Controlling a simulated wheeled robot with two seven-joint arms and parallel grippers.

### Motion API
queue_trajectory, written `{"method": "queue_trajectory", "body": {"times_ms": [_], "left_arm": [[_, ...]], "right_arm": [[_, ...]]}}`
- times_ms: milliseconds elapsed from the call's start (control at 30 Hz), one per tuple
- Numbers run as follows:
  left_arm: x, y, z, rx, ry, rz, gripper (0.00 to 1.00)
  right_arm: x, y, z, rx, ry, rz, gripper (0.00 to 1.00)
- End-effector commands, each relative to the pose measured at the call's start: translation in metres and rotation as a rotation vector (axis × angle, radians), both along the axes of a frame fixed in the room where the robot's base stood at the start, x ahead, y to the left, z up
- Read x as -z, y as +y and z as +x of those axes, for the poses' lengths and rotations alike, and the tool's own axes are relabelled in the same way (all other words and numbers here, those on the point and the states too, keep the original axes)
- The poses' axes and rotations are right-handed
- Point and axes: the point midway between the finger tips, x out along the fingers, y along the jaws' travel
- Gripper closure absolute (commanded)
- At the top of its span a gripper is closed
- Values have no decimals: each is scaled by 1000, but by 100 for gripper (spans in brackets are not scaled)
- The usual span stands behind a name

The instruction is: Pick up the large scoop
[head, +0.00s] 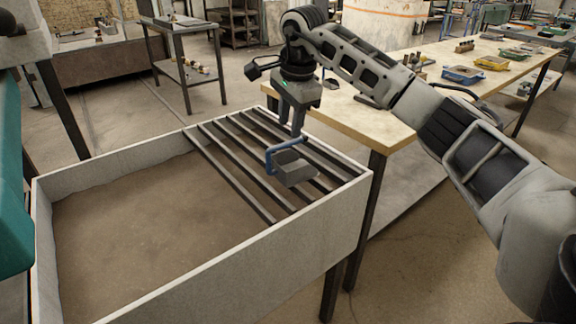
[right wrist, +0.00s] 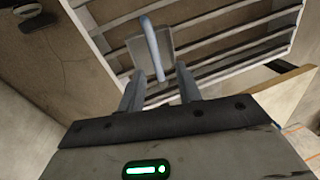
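The large scoop has a grey pan (head: 294,170) and a blue handle (head: 282,147). It appears to rest on the dark bars (head: 232,172) across the right part of a pale box (head: 215,272). My right gripper (head: 298,132) points down just above the scoop. In the right wrist view its fingers (right wrist: 159,73) are spread apart, with the near end of the blue handle (right wrist: 152,42) showing between them. Contact with the handle cannot be made out. My left gripper is not in view.
The box's left part holds flat brown sand (head: 135,220), with nothing on it in the head view. A wooden table (head: 385,118) stands close behind the box at right, with trays (head: 463,75) farther along it. A small dark object (right wrist: 38,22) shows in the right wrist view.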

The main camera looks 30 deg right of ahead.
Motion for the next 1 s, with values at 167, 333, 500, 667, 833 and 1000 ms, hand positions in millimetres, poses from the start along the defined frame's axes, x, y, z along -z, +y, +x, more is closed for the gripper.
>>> {"method": "queue_trajectory", "body": {"times_ms": [167, 333, 500, 667, 833, 1000], "left_arm": [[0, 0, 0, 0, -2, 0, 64], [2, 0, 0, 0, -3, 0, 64], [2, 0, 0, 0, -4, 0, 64], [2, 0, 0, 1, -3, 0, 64], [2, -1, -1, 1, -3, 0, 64], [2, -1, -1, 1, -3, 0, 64]], "right_arm": [[13, 0, 2, -1, 0, 0, 66], [34, 1, 2, 0, 3, 1, 66], [58, 1, 5, 0, 2, 2, 66], [65, 1, 7, 1, -1, 0, 66], [65, 1, 7, 0, -1, 0, 66], [65, 1, 7, 0, -1, 1, 100]]}}
